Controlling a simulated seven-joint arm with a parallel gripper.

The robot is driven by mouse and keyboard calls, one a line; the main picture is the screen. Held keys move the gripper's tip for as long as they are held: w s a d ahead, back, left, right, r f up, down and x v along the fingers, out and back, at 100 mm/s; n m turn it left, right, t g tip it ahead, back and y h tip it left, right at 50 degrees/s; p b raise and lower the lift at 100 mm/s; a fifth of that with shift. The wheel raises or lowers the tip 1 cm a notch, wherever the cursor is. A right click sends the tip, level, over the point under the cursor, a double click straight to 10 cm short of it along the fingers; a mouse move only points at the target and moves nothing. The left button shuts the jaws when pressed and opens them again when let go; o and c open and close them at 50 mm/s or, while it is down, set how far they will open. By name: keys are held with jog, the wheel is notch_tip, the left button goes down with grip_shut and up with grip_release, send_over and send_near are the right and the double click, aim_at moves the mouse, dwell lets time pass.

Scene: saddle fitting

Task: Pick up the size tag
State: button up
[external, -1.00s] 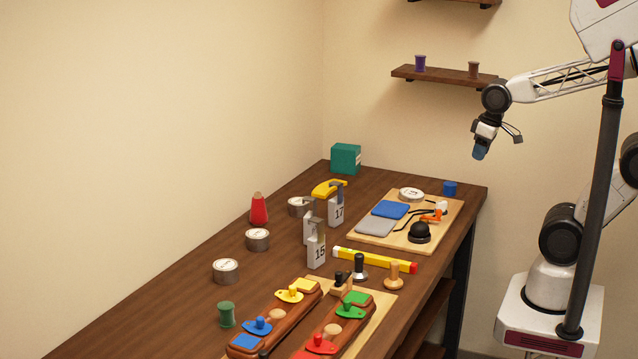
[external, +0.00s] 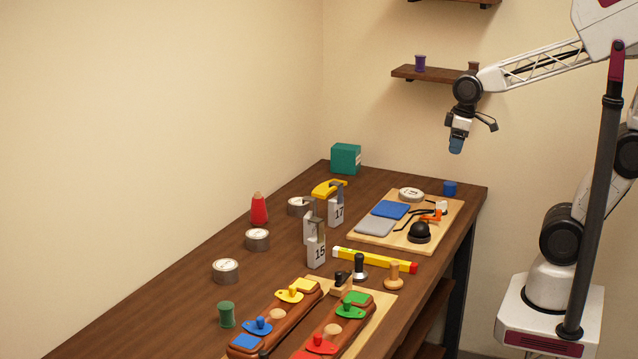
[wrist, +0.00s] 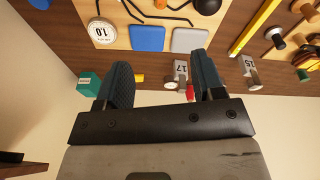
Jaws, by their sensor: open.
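Upright light-grey blocks with dark tops stand mid-table, one marked 17 (external: 336,212) and one marked 15 (external: 316,252); a third is partly hidden behind the 15. Both numbers also show in the wrist view, on the 17 block (wrist: 181,69) and the 15 block (wrist: 249,68). A round white numbered disc (external: 411,194) lies on the board; it also shows in the wrist view (wrist: 101,30). I cannot tell for sure which piece is the size tag. My gripper (external: 456,148) is open and empty, high above the table's far right; its fingers (wrist: 163,80) are wide apart.
The wooden board (external: 440,235) bears a blue pad (external: 390,209), a grey pad (external: 375,227) and a black knob (external: 419,232). A yellow level (external: 372,260) lies in front of it. A teal box (external: 346,158) stands at the back. A shelf (external: 408,74) is behind my gripper.

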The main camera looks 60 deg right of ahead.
jog(key=w+a+n, duration=0.2)
jog(key=w+n, duration=0.1)
jog(key=w, duration=0.6)
jog(key=n+g, duration=0.2)
jog(key=n, duration=0.8)
send_near(337, 183)
jog(key=f, duration=0.5)
jog(key=shift+s+d+f, duration=0.1)
jog(key=shift+d+f, duration=0.05)
jog(key=shift+d, duration=0.05)
jog(key=shift+w+a+f, duration=0.15)
jog(key=shift+w+f, duration=0.05)
jog(key=shift+w, duration=0.05)
jog(key=shift+f, duration=0.1)
jog(key=shift+f, duration=1.2)
jog(key=shift+f, duration=0.1)
jog(key=shift+f, duration=2.5)
